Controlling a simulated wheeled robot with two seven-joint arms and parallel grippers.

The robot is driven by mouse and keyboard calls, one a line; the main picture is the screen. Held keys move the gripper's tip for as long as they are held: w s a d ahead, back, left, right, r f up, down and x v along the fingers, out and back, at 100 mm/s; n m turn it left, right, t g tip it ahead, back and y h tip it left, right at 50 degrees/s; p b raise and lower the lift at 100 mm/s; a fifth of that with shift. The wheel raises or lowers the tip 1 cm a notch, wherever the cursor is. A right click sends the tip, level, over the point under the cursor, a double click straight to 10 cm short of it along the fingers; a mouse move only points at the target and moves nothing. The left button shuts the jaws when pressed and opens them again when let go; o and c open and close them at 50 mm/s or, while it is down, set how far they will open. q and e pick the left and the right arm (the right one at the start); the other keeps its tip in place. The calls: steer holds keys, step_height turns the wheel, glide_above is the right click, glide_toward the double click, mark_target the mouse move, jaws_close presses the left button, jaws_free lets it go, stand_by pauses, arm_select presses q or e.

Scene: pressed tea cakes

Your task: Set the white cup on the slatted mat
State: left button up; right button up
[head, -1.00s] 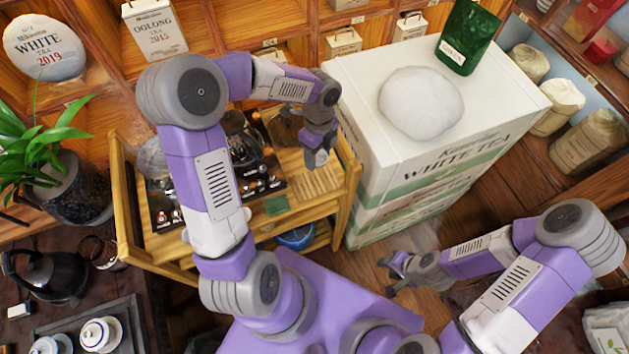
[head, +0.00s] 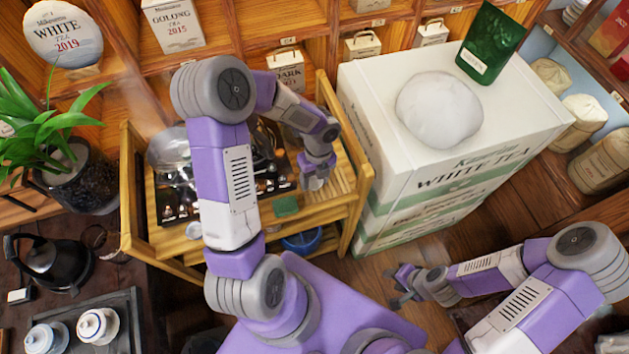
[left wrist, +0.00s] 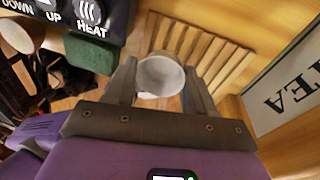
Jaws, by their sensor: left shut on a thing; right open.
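The white cup (left wrist: 160,77) sits between the two fingers of my left gripper (left wrist: 160,88) in the left wrist view, its round mouth facing the camera. The slatted mat (left wrist: 222,60) lies just beyond and to the right of the cup; the cup overlaps its near left part in the picture. I cannot tell whether the cup touches the mat. In the head view my left gripper (head: 315,182) is low over the mat (head: 343,178) and hides the cup and part of the mat. My right gripper (head: 402,287) is open and empty, away from the cart.
A folded green cloth (left wrist: 92,54) and a black device with heat buttons (left wrist: 75,16) lie left of the cup. The wooden cart's rail (head: 357,205) runs close on the right. A large white tea box (head: 375,105) stands beside the cart.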

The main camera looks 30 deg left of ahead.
arm_select(q)
steer(key=shift+f, duration=0.65)
steer(key=shift+f, duration=0.15)
steer(key=o, duration=1)
steer(key=shift+r, duration=0.25)
steer(key=r+p, duration=0.1)
steer(key=r, duration=0.3)
steer(key=w+r+p, duration=0.1)
steer(key=r, duration=0.2)
steer(key=w+r+p, duration=0.1)
steer(key=r, duration=0.3)
steer(key=shift+r, duration=0.35)
